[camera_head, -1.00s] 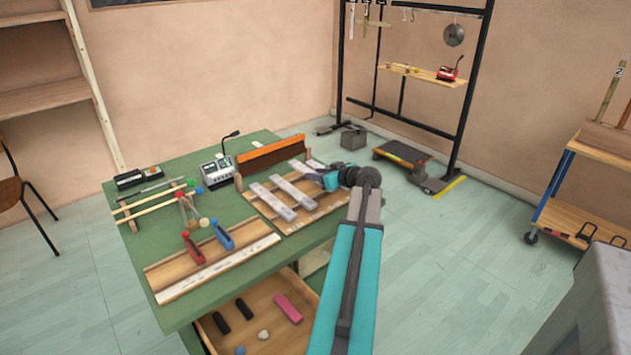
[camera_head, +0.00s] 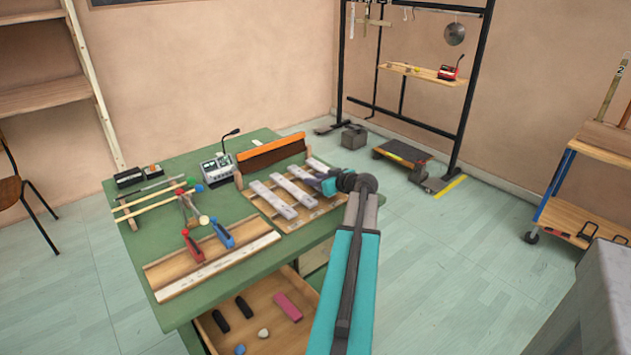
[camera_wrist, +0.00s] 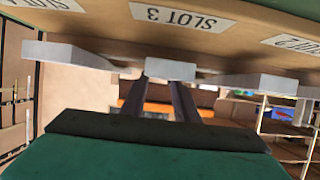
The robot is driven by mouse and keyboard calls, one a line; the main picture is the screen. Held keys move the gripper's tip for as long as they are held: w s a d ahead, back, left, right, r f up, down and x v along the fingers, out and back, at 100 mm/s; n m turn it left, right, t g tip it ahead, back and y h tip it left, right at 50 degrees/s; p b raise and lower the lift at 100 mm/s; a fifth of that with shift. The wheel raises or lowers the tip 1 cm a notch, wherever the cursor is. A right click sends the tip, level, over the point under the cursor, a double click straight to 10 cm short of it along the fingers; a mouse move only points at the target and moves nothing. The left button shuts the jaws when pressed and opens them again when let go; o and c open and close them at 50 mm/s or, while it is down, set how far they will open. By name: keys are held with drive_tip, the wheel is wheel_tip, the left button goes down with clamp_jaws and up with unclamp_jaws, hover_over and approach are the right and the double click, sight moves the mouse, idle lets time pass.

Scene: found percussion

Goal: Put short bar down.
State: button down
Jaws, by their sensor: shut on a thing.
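The short bar (camera_wrist: 170,70) is a pale grey bar seen end-on in the wrist view, by the SLOT 3 label. In the head view it (camera_head: 303,173) lies over the slotted wooden board (camera_head: 330,206), in line with the other bars. My gripper (camera_head: 322,183) is at the bar's near end. Its two dark fingers (camera_wrist: 168,88) are shut on that end. I cannot tell whether the bar rests fully on the board.
Other pale bars (camera_head: 272,199) lie on the board to the left, and one (camera_head: 317,165) to the right.

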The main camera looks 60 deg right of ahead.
drive_tip(key=c, duration=1.4)
unclamp_jaws()
drive_tip(key=shift+r+p, duration=0.1)
drive_tip(key=shift+p, duration=0.9)
drive_tip(key=b+v, duration=0.2)
drive_tip(key=v, duration=1)
drive_tip(key=shift+s, duration=0.15)
drive_tip(key=shift+s+a+r, duration=0.2)
drive_tip(key=shift+s, duration=0.5)
drive_tip(key=shift+o, duration=0.6)
